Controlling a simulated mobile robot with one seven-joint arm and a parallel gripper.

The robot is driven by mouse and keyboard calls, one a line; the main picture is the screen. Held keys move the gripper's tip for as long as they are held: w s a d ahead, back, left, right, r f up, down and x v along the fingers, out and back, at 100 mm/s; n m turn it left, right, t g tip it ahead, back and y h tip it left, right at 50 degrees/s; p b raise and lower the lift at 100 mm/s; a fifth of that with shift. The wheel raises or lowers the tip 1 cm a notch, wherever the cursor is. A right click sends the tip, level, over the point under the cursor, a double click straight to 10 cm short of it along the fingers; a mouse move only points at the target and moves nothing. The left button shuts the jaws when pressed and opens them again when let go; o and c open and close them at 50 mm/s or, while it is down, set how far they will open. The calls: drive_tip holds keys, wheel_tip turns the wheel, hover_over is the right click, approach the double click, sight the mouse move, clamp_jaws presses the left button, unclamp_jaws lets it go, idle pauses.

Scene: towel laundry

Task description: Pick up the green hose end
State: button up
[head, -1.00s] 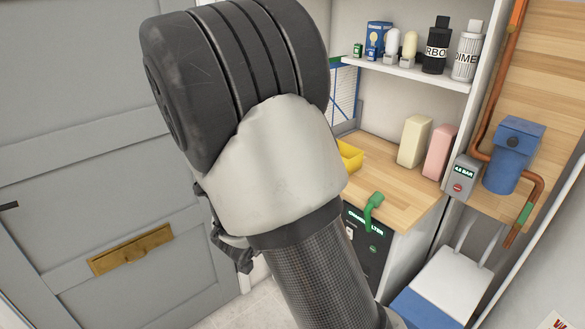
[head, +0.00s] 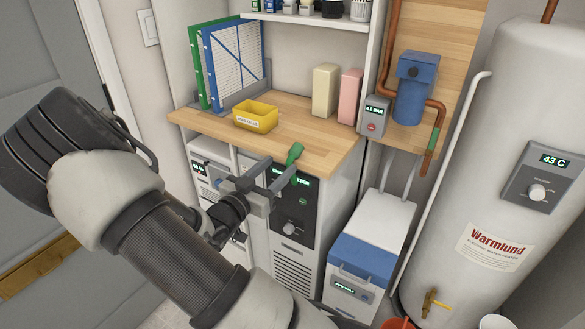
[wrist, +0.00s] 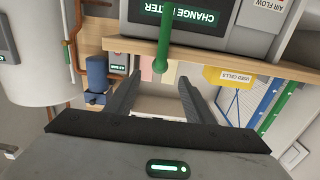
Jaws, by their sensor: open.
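The green hose end (head: 294,154) hangs at the front edge of the wooden counter, above a dark panel. It also shows in the wrist view (wrist: 158,68), with its green length running to the top of that picture. My gripper (head: 283,164) is open and empty in front of the dark panel, with its fingertips close to the hose end. In the wrist view my gripper (wrist: 153,78) has its two fingers spread, and the hose end appears between the tips. I cannot tell how far the hose end is in depth from the fingers.
The wooden counter (head: 210,115) carries a yellow bin (head: 255,118), folders (head: 235,65), a cream block (head: 325,92) and a pink block (head: 350,95). A blue-and-white box (head: 368,245) and a white tank (head: 510,100) stand to the right. A grey door (head: 50,60) is left.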

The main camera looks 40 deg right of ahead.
sight(291, 155)
drive_tip(key=b+x, duration=0.1)
drive_tip(key=x, duration=0.5)
drive_tip(key=shift+d, duration=0.25)
clamp_jaws()
